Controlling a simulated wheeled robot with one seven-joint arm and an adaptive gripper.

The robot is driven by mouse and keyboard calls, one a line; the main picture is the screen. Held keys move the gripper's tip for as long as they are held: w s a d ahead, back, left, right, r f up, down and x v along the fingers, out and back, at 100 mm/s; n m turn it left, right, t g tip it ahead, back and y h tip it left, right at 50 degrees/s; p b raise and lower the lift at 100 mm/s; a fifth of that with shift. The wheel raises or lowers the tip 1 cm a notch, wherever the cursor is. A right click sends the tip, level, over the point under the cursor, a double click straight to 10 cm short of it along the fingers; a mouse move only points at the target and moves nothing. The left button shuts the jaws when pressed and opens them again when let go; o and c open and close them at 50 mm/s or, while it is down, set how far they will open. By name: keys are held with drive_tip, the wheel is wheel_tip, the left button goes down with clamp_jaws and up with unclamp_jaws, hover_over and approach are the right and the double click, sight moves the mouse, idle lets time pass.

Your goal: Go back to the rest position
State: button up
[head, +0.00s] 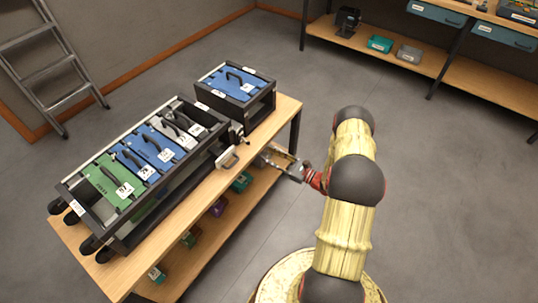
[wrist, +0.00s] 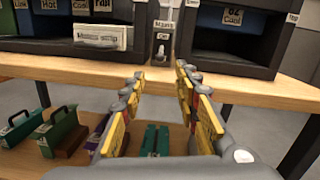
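My gripper (head: 268,152) is at the right edge of the wooden table, in front of the gap between the large rack and the small rack. In the wrist view its two fingers (wrist: 160,80) are spread apart with nothing between them. The large rack (head: 75,203) holds a green module (head: 105,184), blue modules (head: 160,146) and grey modules, with black handles. The small rack (head: 262,108) holds a blue module (head: 238,80). A pale block (wrist: 100,37) sits on the large rack's front, apart from the fingers.
The table's top edge (wrist: 60,73) runs beyond the fingers. A lower shelf (wrist: 75,160) carries green blocks (wrist: 62,132) and a purple one. A ladder (head: 55,65) leans at the left.

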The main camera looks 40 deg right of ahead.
idle(0.3)
drive_tip(key=s+a+f+n+g+y, duration=0.35)
drive_tip(key=s+a+g, duration=0.2)
drive_tip(key=a, duration=0.35)
drive_tip(key=s+a+r+n+g+y, duration=0.1)
drive_tip(key=s+a+r+n+g, duration=0.6)
drive_tip(key=s+r+g, duration=0.15)
drive_tip(key=s+r+n+g+h+p, duration=0.1)
drive_tip(key=s+r+n+g+h, duration=0.1)
drive_tip(key=s+r+n+h, duration=0.65)
drive_tip(key=s+r+n+g+h+p, duration=0.25)
drive_tip(key=r+n, duration=0.25)
drive_tip(key=r, duration=0.9)
drive_tip(key=s+a+r+n+t, duration=0.1)
drive_tip(key=a+r+n+t, duration=0.1)
drive_tip(key=r, duration=0.6)
drive_tip(key=s+a+r+n+t+h+p, duration=0.1)
drive_tip(key=s+a+r+n+t, duration=0.1)
drive_tip(key=a+r+t, duration=0.3)
wheel_tip(320, 180, up, 4)
drive_tip(key=shift+a+r+n, duration=0.1)
drive_tip(key=shift+a+n, duration=0.5)
drive_tip(key=shift+n, duration=0.1)
